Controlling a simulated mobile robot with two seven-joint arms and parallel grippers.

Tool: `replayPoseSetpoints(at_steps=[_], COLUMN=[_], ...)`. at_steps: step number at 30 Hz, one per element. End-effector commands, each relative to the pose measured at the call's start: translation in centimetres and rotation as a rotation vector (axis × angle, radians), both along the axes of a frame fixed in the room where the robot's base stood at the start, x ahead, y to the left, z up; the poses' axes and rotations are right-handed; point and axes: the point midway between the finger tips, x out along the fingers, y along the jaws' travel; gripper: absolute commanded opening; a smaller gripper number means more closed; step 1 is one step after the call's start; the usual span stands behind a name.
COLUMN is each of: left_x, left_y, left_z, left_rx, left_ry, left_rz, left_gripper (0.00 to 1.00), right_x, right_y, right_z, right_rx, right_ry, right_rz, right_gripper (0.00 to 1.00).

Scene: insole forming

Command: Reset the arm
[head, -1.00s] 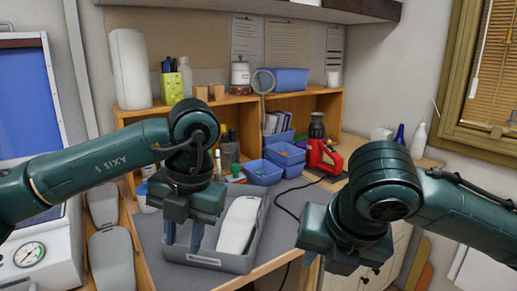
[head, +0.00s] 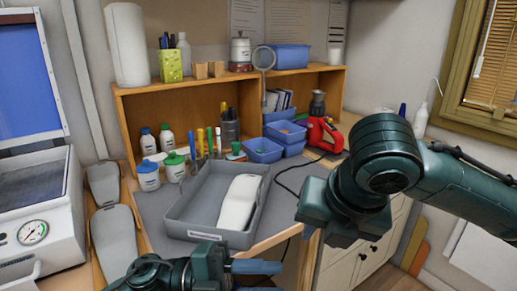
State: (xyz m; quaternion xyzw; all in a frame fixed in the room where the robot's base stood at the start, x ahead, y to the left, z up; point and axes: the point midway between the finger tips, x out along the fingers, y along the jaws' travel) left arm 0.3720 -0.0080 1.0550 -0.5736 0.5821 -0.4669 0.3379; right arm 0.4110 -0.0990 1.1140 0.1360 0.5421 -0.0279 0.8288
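My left gripper (head: 258,267) is low at the bottom edge, in front of the grey tray, with its two fingers pointing right; the gap between the fingers is too foreshortened to judge. My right gripper (head: 318,240) hangs at the right, beside the table's right corner, and its fingers are mostly hidden by its body. The grey tray (head: 187,231) stands on the table and holds a white insole-shaped piece (head: 240,201). Neither gripper touches the tray.
A machine with a blue panel and a gauge (head: 33,232) stands at the left, beside grey sole-shaped forms (head: 117,240). Bottles (head: 148,176) and blue bins (head: 263,150) stand behind the tray. A red tool (head: 322,134) with a cable lies further right.

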Motion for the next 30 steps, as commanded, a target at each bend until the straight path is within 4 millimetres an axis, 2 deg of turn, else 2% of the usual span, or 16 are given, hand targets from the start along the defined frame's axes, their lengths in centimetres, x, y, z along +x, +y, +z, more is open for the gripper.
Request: replayPoseSetpoints(at_steps=[5,8,11,15,21,26,27,30], left_x=[2.9,4.0,3.8,1.5,-3.5,-8.1,-8.4,-7.9], left_y=[3.6,6.8,10.4,14.9,19.3,21.8,21.6,19.7], left_z=[-3.2,-6.9,-11.7,-18.4,-25.0,-28.6,-28.9,-28.4], left_rx=[-0.189,-0.217,-0.190,-0.092,0.074,0.211,0.206,0.108], left_ry=[0.302,0.479,0.660,0.883,1.110,1.257,1.286,1.340], left_rz=[0.380,0.605,0.824,1.065,1.268,1.371,1.381,1.376], left_gripper=[0.30,0.30,0.30,0.30,0.30,0.30,0.30,0.30], right_x=[0.0,0.0,0.0,0.0,0.0,0.0,0.0,0.0], right_y=[0.0,0.0,0.0,0.0,0.0,0.0,0.0,0.0], right_z=[0.0,0.0,0.0,0.0,0.0,0.0,0.0,0.0], right_rx=[0.000,0.000,0.000,0.000,0.000,0.000,0.000,0.000], right_ry=[0.000,0.000,0.000,0.000,0.000,0.000,0.000,0.000], right_rz=[0.000,0.000,0.000,0.000,0.000,0.000,0.000,0.000], right_gripper=[0.30,0.30,0.30,0.30,0.30,0.30,0.30,0.30])
